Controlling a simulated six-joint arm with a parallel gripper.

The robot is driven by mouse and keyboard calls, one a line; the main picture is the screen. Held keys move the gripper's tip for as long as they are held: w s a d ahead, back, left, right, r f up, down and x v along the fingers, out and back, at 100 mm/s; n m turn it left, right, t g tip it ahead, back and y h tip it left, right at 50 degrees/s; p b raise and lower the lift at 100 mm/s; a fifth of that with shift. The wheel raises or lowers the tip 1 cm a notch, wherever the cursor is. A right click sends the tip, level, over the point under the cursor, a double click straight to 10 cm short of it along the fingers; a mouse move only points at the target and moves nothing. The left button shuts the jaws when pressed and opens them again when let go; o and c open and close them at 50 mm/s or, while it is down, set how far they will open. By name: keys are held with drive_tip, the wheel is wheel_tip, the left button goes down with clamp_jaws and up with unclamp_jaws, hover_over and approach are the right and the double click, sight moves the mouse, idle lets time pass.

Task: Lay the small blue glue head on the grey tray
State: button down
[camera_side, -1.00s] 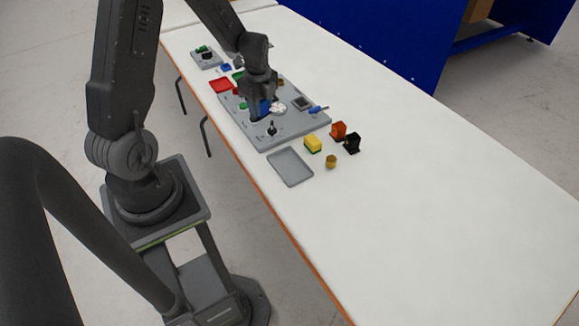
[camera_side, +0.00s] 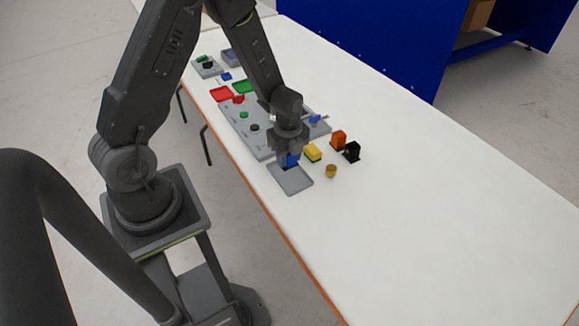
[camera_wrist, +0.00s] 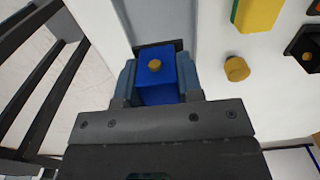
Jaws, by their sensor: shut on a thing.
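The small blue glue head (camera_wrist: 157,82) is a blue block with a round brass-coloured piece on its face. My gripper (camera_side: 289,158) is shut on it, one finger on each side in the wrist view (camera_wrist: 155,85). In the side view the blue glue head (camera_side: 291,161) shows between the fingers, over the back part of the grey tray (camera_side: 293,181). I cannot tell whether it touches the tray. The tray is shallow with a low rim, and its visible part is empty. Part of the tray also shows behind the block in the wrist view (camera_wrist: 160,22).
A yellow-green block (camera_side: 313,153), a brass cylinder (camera_side: 331,171), an orange holder (camera_side: 338,140) and a black holder (camera_side: 352,152) stand right of the tray. A grey board (camera_side: 250,140) with several parts lies behind it. The table's front right is clear.

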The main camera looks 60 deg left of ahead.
sight(289, 167)
drive_tip(key=shift+w+d+f, duration=0.15)
drive_tip(key=shift+f, duration=1.95)
drive_tip(key=shift+f, duration=0.1)
drive_tip(key=c, duration=0.8)
unclamp_jaws()
